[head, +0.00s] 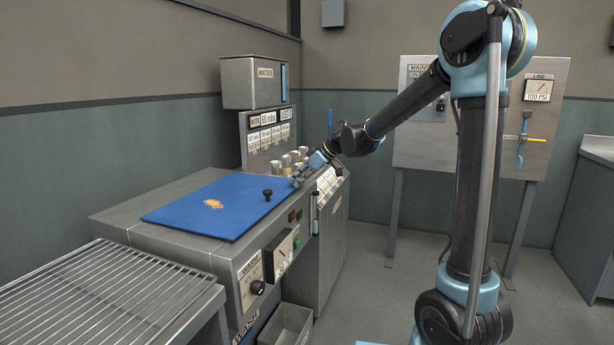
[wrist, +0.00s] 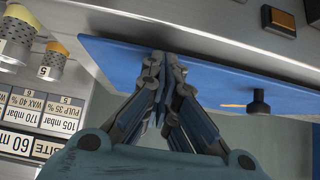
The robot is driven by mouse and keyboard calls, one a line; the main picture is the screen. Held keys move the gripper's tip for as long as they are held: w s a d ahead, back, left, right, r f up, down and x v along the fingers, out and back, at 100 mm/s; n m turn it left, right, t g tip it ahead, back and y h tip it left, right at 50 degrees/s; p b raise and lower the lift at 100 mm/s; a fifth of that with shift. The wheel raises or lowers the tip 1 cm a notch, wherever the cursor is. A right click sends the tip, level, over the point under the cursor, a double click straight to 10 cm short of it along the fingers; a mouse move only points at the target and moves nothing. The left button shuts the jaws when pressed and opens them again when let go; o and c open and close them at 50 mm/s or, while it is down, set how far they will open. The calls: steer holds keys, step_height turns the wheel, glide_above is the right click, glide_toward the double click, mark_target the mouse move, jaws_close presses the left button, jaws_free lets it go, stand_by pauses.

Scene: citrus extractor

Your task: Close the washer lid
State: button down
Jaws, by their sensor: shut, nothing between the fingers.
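The washer lid (head: 190,215) is a blue panel with an orange fruit mark and a black knob (head: 267,194). In the head view it lies about flat over the top of the washer (head: 160,247); I cannot tell whether a small gap stays under its edge. My gripper (head: 297,181) is at the lid's far right corner. In the wrist view my gripper (wrist: 165,62) is shut and empty, its fingertips over the blue lid (wrist: 215,75) near one end. The knob (wrist: 258,103) stands to the right of the fingers. I cannot tell whether the fingertips touch the lid.
A grey water box (head: 254,82) hangs above. A wire rack (head: 95,290) is at the front left. A dial (head: 283,252) is on the washer's front. The floor at right is open.

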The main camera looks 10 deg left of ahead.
steer(key=shift+s+a+f, duration=0.1)
steer(key=shift+s+f, duration=0.05)
steer(key=shift+f, duration=0.2)
steer(key=shift+r, duration=1.95)
steer(key=w+v, duration=0.1)
steer(key=v, duration=0.8)
steer(key=s+d+f+m+h, duration=0.25)
steer(key=s+d, duration=0.35)
steer(key=d, duration=0.5)
steer(key=s+d+f+m+h, duration=0.3)
steer(key=s+d+f+m, duration=0.3)
steer(key=s+d+f, duration=0.5)
steer(key=s+d+f+m+h, duration=0.3)
steer(key=s+d+f+m, duration=0.4)
steer(key=s+d+f, duration=0.3)
steer(key=s+d, duration=0.4)
steer(key=d, duration=0.3)
steer(key=shift+f+t, duration=0.35)
steer(key=shift+t, duration=0.05)
steer(key=shift+a, duration=0.2)
